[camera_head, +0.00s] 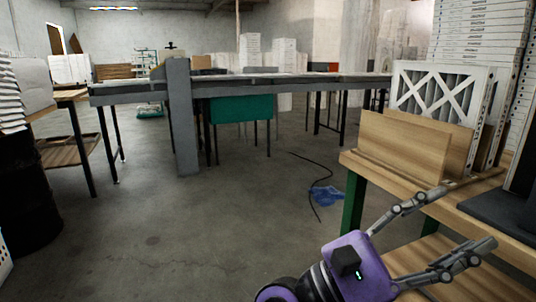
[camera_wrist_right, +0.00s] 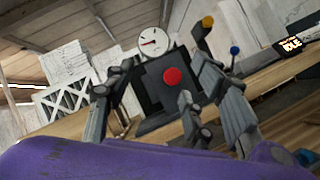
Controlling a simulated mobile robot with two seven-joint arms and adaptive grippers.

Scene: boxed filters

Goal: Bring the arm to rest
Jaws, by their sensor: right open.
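My right gripper (camera_head: 452,220) has a purple body and grey jointed fingers. It is at the lower right of the head view, by the front edge of the wooden table (camera_head: 362,164). Its fingers are spread wide and nothing is between them. In the right wrist view the open fingers (camera_wrist_right: 165,85) stand in front of a black device (camera_wrist_right: 160,95) with a round white gauge (camera_wrist_right: 153,41) and a red button (camera_wrist_right: 173,77). How far the fingers are from the device is unclear. My left gripper is not in view.
A filter with a white X-shaped frame (camera_head: 462,82) stands behind wooden panels (camera_head: 405,145) on the table. Tall stacks of white boxes (camera_head: 485,30) rise behind. A long grey bench (camera_head: 270,87) crosses the back. A blue item (camera_head: 326,195) and cable lie on open floor.

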